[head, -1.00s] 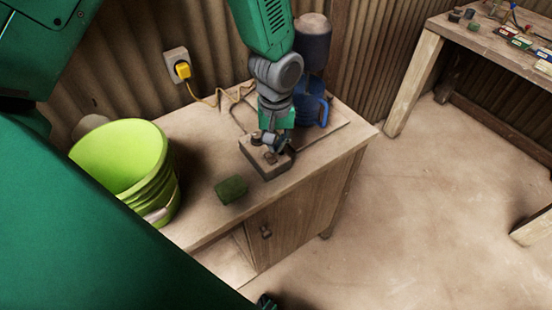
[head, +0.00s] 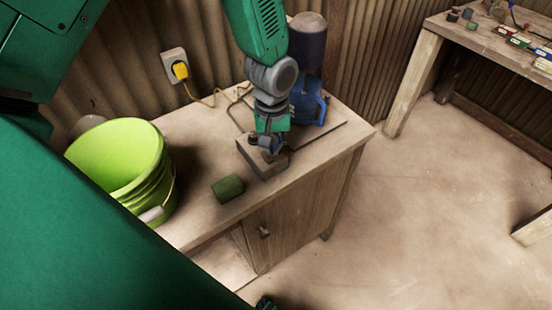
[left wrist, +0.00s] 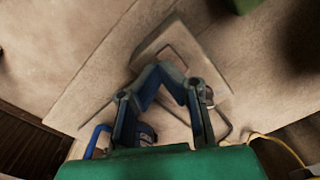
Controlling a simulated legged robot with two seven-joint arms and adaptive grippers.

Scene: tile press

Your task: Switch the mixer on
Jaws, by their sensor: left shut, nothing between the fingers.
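A blue machine with a dark rounded cylinder on top, which looks like the mixer (head: 309,102), stands at the back right of the cabinet top. In front of it sits a low grey-brown block (head: 262,168) with small dark knobs on top. My left gripper (head: 270,153) points down over this block, shut and empty. Its fingers hide part of the block's top, and I cannot tell whether they touch a knob. In the left wrist view, the left fingers (left wrist: 165,75) meet over the block (left wrist: 185,45). My right gripper cannot be made out.
A lime green bucket (head: 120,160) stands on the left of the wooden cabinet (head: 310,190). A green sponge-like block (head: 228,188) lies in front. A yellow plug (head: 180,70) with a cable sits in the wall socket. A workbench (head: 425,60) stands at the right.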

